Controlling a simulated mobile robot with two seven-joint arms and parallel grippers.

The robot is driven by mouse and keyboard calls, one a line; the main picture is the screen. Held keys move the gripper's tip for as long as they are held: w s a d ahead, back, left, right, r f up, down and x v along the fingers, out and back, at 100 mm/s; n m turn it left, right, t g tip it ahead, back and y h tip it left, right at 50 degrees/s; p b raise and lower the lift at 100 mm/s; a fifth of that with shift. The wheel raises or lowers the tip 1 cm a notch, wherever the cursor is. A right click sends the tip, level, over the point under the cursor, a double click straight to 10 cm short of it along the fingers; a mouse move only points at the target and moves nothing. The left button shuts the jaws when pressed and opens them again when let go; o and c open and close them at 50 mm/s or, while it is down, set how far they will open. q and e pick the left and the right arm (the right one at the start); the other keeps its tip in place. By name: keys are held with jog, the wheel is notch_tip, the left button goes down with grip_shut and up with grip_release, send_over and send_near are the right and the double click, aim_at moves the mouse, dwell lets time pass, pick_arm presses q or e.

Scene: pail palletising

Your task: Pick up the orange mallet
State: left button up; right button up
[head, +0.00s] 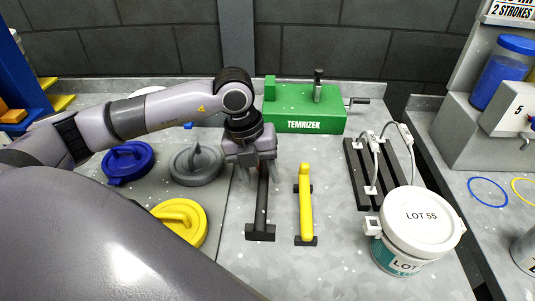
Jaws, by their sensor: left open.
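I cannot make out an orange mallet for certain. My left gripper (258,178) is open and points down over the far end of a dark bar (262,205) on a black stand; I cannot tell whether its fingers touch the bar. The gripper hides that far end. A yellow bar-shaped tool (306,211) rests on black supports just right of it, apart from the gripper. A small orange object (12,115) shows at the far left edge, too cut off to name. My right gripper is not in view.
A green TEMRIZEK box (303,117) stands behind. Blue (127,163), grey (196,171) and yellow (183,218) lids lie left. A white LOT 55 pail (408,265) stands right, before a dark slatted rack (364,172) with wire handles. The front middle of the table is clear.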

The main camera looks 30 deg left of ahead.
aim_at(262, 181)
pick_arm(q)
jog(key=f, duration=0.4)
jog(key=shift+w+d+f, duration=0.1)
jog(key=shift+w+d, duration=0.1)
jog(key=shift+d, duration=0.15)
grip_shut()
notch_tip(262, 181, up, 20)
jog(key=shift+p, duration=0.35)
